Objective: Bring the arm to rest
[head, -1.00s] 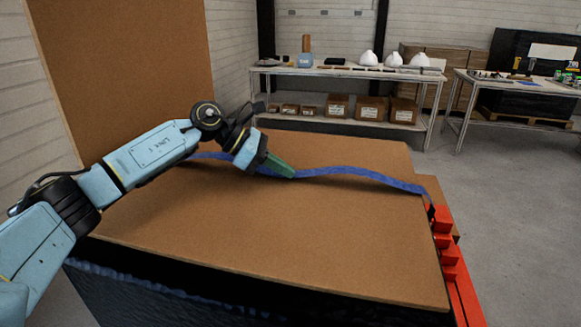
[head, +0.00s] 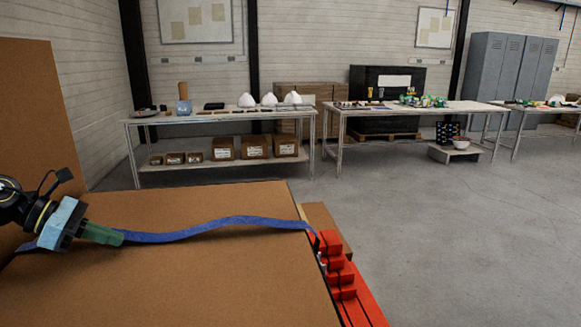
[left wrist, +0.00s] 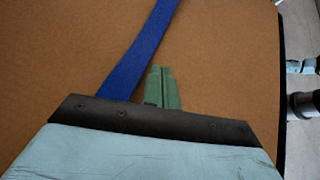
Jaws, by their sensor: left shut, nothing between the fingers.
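My left gripper (head: 122,238) is at the left of the head view, low over a brown board surface (head: 190,275). Its green fingers are shut and empty; they also show in the left wrist view (left wrist: 163,75). A blue strap (head: 215,227) runs across the board from beside the gripper to a red stepped fixture (head: 338,268) at the board's right edge. In the left wrist view the strap (left wrist: 143,50) passes to the left of the fingers and under the gripper body. I cannot tell whether the fingers touch the strap. My right gripper is not in view.
An upright brown panel (head: 40,110) stands at the left. A table with white helmet shells (head: 270,100) and boxes below stands behind. A second table (head: 420,107) with small parts is to its right, with grey lockers (head: 508,70) beyond. The floor (head: 430,230) at right is clear.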

